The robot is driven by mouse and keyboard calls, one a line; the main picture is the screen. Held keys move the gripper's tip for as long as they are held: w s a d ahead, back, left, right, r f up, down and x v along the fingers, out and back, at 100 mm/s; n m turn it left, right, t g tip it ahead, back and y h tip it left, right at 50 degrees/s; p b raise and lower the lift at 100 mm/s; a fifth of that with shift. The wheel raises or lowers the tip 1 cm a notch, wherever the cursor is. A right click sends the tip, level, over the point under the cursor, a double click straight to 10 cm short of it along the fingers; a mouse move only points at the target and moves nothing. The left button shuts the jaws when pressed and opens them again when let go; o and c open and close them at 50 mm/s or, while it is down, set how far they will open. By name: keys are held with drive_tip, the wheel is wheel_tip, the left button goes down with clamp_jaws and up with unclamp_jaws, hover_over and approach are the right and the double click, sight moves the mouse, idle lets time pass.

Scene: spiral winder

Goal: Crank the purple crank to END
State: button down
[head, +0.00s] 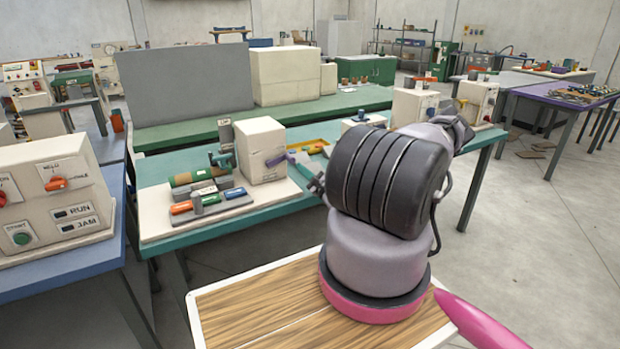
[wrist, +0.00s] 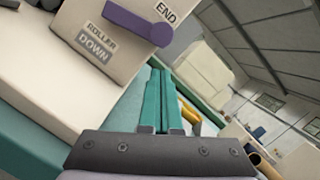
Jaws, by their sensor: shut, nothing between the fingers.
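The purple crank (wrist: 130,28) is on the side of the cream winder housing (head: 262,142) on the teal bench. In the wrist view its wide end lies just below the END label (wrist: 166,13), and its narrower end points up-left. A plate below it reads ROLLER DOWN (wrist: 95,46). In the head view the crank (head: 276,160) is small and beside my gripper. My forearm hides part of the bench.
A yellow tray (head: 318,145) lies behind the housing. A cream control box (head: 50,195) stands on a blue table at left. Open floor lies at right.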

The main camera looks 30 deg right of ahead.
drive_tip(key=shift+a+r, duration=0.65)
drive_tip(key=shift+r, duration=0.1)
drive_tip(key=shift+a+r+n, duration=0.25)
drive_tip(key=shift+r+n, duration=0.45)
drive_tip(key=shift+r, duration=0.05)
